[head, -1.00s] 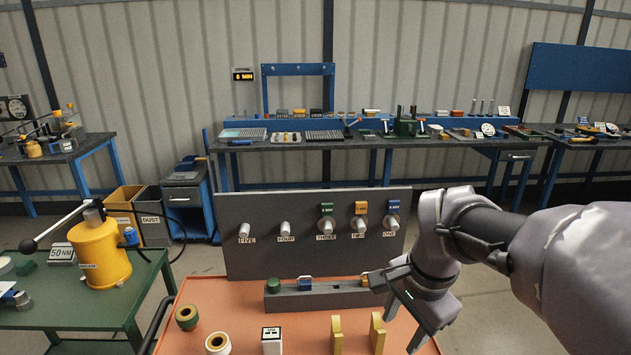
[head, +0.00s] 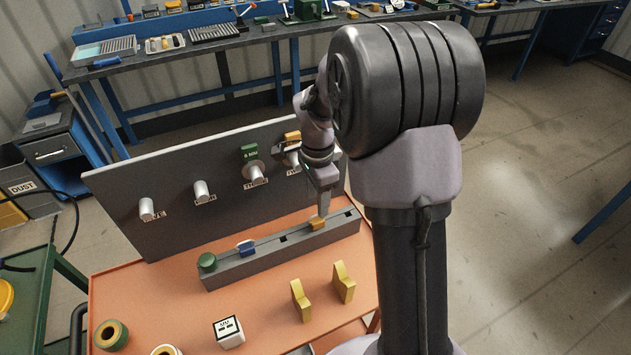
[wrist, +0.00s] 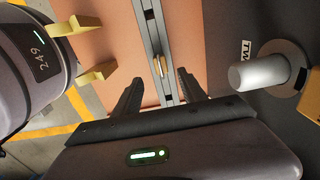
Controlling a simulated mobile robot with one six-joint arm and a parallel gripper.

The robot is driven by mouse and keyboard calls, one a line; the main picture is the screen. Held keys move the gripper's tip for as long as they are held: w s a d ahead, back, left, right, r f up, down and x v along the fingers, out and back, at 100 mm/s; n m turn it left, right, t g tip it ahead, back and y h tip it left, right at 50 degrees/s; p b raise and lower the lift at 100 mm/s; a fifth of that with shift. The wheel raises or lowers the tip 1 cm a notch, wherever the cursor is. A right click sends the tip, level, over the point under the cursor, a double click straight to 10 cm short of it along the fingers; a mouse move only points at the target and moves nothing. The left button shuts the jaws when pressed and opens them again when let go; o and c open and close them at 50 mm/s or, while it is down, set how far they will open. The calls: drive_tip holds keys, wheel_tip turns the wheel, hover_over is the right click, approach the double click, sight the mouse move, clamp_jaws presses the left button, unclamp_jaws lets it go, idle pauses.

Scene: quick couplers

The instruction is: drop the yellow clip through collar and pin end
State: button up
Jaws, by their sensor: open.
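The yellow clip (head: 317,224) sits in a slot of the grey rail (head: 235,269) on the orange cart top. In the wrist view the yellow clip (wrist: 158,66) shows between my two fingers, end on. My gripper (head: 323,211) is over the rail at the clip. In the wrist view my gripper (wrist: 160,88) is open, one finger on each side of the clip; contact cannot be told. The pin with its collar (wrist: 290,72) labelled TWO is right of the fingers in the wrist view. In the head view my arm partly hides this pin's collar (head: 285,158).
The upright grey panel (head: 115,205) stands behind the rail, with pins sticking out. A green clip (head: 207,262) and a blue clip (head: 245,247) sit farther left in the rail. Two yellow stands (head: 300,301) and a white block (head: 228,333) are in front.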

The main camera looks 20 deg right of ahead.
sight(317, 227)
wheel_tip(317, 227, down, 7)
drive_tip(key=shift+f+b, duration=0.15)
drive_tip(key=shift+b, duration=0.95)
drive_tip(key=shift+w, duration=0.1)
clamp_jaws()
